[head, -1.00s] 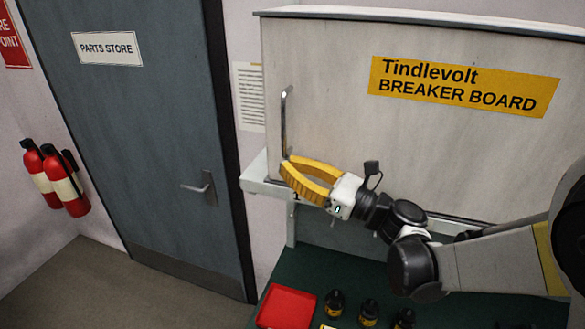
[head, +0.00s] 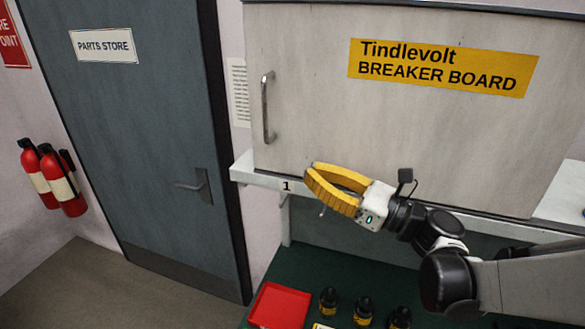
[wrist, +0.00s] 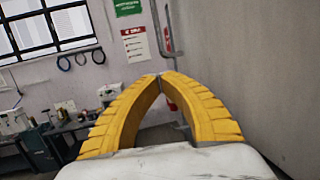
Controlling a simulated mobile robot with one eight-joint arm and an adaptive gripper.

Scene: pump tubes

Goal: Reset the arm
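My gripper (head: 309,178) is in front of the lower part of the pale breaker board panel (head: 320,110), to the right of and below its metal handle (head: 267,107). Its two yellow fingers come together at the tips with nothing between them. In the wrist view the gripper (wrist: 160,76) shows the same, with the fingertips meeting and a bowed gap behind them. The gripper is apart from the handle. My arm reaches in from the right.
A white ledge (head: 242,170) runs below the panel. Below it, a red tray (head: 280,305) and several dark bottles (head: 362,311) stand on a green surface. A grey door (head: 150,130) and fire extinguishers (head: 62,180) are at left. The wrist view shows a workbench (wrist: 75,128).

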